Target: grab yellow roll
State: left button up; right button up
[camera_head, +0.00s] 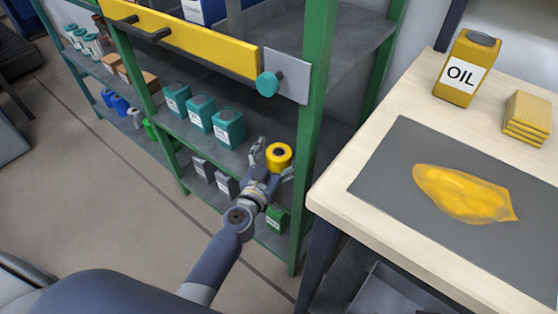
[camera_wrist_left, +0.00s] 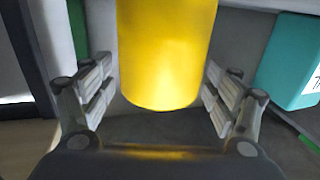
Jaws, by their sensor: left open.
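The yellow roll (camera_head: 279,155) stands on the middle shelf of the green rack, near its right post. My left gripper (camera_head: 271,160) is at the roll in the head view, with its fingers on either side of it. In the left wrist view the roll (camera_wrist_left: 167,55) fills the upper middle, between the two open fingers of the gripper (camera_wrist_left: 160,97). A small gap shows between the roll and each finger. My right gripper is not in view.
Several teal containers (camera_head: 229,128) stand left of the roll on the same shelf. The green rack post (camera_head: 317,110) is close on the right. A table (camera_head: 332,190) to the right holds an oil can (camera_head: 468,68), yellow sponges (camera_head: 528,118) and a yellow cloth (camera_head: 464,193) on a grey mat.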

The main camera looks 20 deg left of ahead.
pick_arm(q)
jog(key=c, duration=1.3)
jog(key=shift+r, duration=0.1)
